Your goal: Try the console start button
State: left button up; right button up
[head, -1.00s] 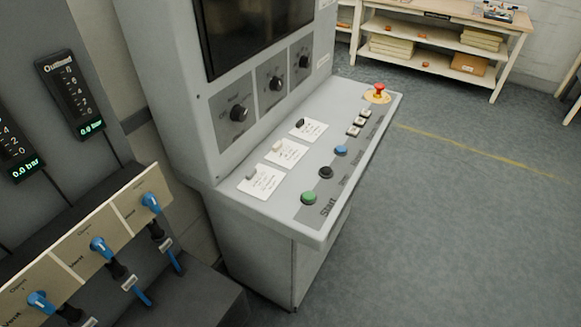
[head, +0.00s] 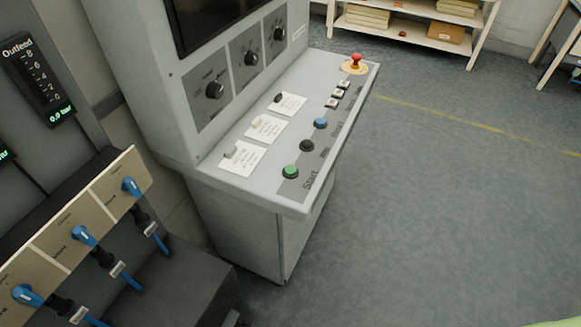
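The grey console (head: 270,205) stands left of centre in the head view, with a sloped desk below a dark screen (head: 205,20). The green start button (head: 290,172) sits at the near end of the desk, with the label "Start" beside it. A black button (head: 307,146) and a blue button (head: 320,123) follow farther along the row. A red emergency stop (head: 355,61) on a yellow base is at the far end. Neither gripper shows in the head view, and nothing touches the start button.
Blue valve handles (head: 83,236) on a beige panel stand at the left, below an "Outfeed" gauge (head: 40,82). A shelf (head: 405,35) with boxes is at the back, and a table (head: 560,50) at the right edge. The grey floor (head: 430,220) right of the console is clear.

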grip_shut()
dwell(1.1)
